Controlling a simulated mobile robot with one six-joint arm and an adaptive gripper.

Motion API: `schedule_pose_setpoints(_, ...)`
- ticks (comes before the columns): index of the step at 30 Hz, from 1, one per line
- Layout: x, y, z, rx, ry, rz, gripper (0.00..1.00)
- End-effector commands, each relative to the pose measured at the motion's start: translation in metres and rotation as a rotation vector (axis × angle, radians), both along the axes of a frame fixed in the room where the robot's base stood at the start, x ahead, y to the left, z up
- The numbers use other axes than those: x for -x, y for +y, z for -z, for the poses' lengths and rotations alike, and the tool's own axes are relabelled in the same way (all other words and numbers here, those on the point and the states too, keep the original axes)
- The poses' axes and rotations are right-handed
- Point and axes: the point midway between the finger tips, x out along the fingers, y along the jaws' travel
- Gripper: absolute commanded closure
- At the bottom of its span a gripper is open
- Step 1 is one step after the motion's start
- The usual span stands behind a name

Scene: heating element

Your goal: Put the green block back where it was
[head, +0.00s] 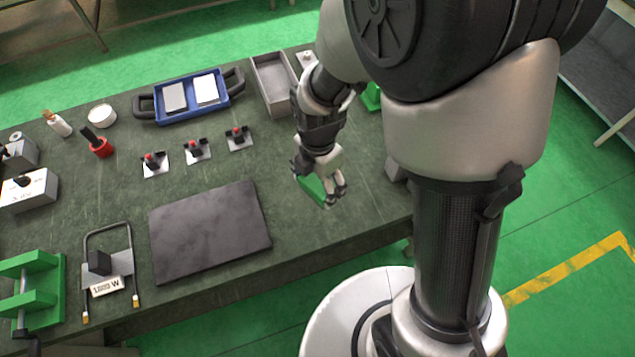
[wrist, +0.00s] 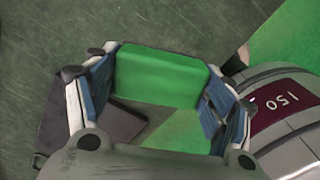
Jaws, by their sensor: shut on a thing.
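The green block (head: 312,188) is between the fingers of my gripper (head: 322,190), over the right part of the workbench, right of the dark slab. My fingers hide part of it in the head view. In the wrist view the green block (wrist: 160,76) sits between the blue-padded fingers of my gripper (wrist: 160,100), which are closed on its two ends. Whether the block touches the bench cannot be told. Another green thing (head: 372,97) shows partly behind my arm.
A dark slab (head: 208,230) lies on the workbench (head: 340,232). Three red-knobbed switches (head: 197,150), a blue tray (head: 190,97) and a grey bin (head: 272,84) are farther back.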

Motion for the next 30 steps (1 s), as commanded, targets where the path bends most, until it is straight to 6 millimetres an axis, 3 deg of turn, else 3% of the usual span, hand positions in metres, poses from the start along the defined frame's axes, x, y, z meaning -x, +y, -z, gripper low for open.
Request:
schedule_pose_setpoints(1, 0.001, 0.0, 0.015, 0.001, 0.003, 0.0, 0.51)
schedule_pose_setpoints(3, 0.0, 0.0, 0.025, 0.001, 0.001, 0.0, 0.51)
schedule_pose_setpoints(11, 0.0, 0.0, 0.043, 0.0, 0.0, 0.0, 0.51)
schedule_pose_setpoints(18, 0.0, 0.0, 0.077, 0.0, 0.0, 0.0, 0.51)
schedule_pose_setpoints(30, 0.0, 0.0, 0.082, -0.001, -0.001, 0.0, 0.51)
